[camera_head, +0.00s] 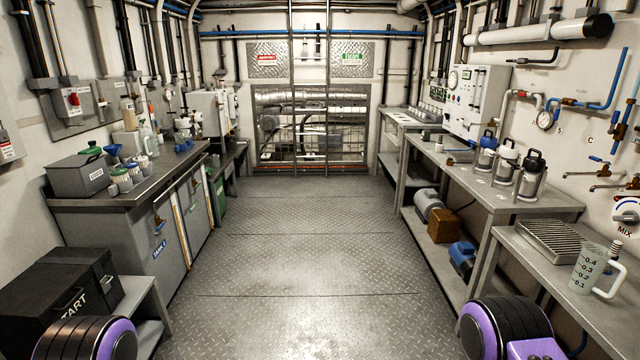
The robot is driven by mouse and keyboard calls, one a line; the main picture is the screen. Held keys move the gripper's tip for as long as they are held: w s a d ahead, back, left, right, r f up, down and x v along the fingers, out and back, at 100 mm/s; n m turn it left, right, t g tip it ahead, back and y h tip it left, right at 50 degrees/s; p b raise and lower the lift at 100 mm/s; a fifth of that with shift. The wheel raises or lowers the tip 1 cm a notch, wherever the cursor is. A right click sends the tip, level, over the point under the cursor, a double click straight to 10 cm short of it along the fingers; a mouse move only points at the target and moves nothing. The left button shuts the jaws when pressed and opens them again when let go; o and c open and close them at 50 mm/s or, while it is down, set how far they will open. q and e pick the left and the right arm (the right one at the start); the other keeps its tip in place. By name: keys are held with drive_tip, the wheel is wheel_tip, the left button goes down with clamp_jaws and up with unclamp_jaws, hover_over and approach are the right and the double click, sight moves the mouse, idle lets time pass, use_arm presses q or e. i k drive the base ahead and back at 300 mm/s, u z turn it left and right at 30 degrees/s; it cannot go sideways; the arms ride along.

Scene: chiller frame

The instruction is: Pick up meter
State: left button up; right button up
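I cannot single out a loose handheld meter in the head view. A round pressure gauge (545,120) is fixed to pipework on the right wall. A white control panel (477,100) with a dial and knobs hangs further back on the same wall. Small items, including a green one (425,135), stand at the far end of the right bench (530,201); they are too small to identify. Neither of my grippers is in view. Only black and purple parts of my arms show at the bottom left and bottom right corners.
A clear metal floor aisle (290,235) runs to the back grille (345,148). A measuring jug (587,268) and a slatted tray (550,240) stand at near right. A grey bin (78,178) and bottles crowd the left bench; a black case (50,295) sits near left.

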sight(426, 133)
drive_tip(key=u, duration=0.2)
drive_tip(key=i, duration=5.15)
drive_tip(key=z, duration=0.8)
drive_tip(key=i, duration=1.35)
drive_tip(key=z, duration=1.75)
drive_tip(key=i, duration=1.15)
drive_tip(key=z, duration=0.6)
